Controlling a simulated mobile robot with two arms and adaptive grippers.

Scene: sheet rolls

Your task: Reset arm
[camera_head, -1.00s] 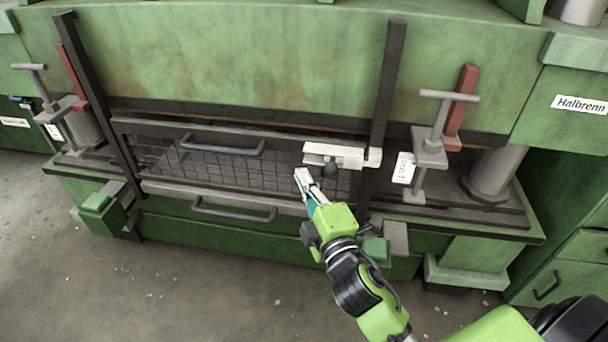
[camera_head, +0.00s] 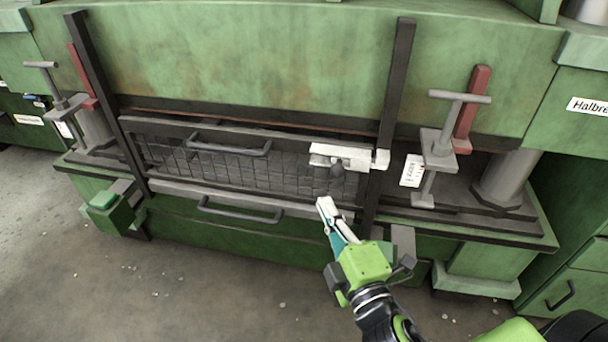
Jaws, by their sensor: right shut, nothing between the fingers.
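My right gripper (camera_head: 325,207) is in front of the green machine (camera_head: 270,60), its fingers closed together with nothing between them. It points up and left, just below the white latch block (camera_head: 343,155) with a dark knob (camera_head: 335,175). A gap shows between the fingertips and the knob. The mesh guard (camera_head: 230,168) behind it stands upright across the machine's opening, with its upper handle (camera_head: 229,149) in view. My left gripper is not in view.
A lower handle (camera_head: 240,212) sits below the guard. Clamps with T-bars stand at the left (camera_head: 55,95) and right (camera_head: 440,140). A green box (camera_head: 103,208) juts out at front left. The concrete floor (camera_head: 190,290) in front is clear.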

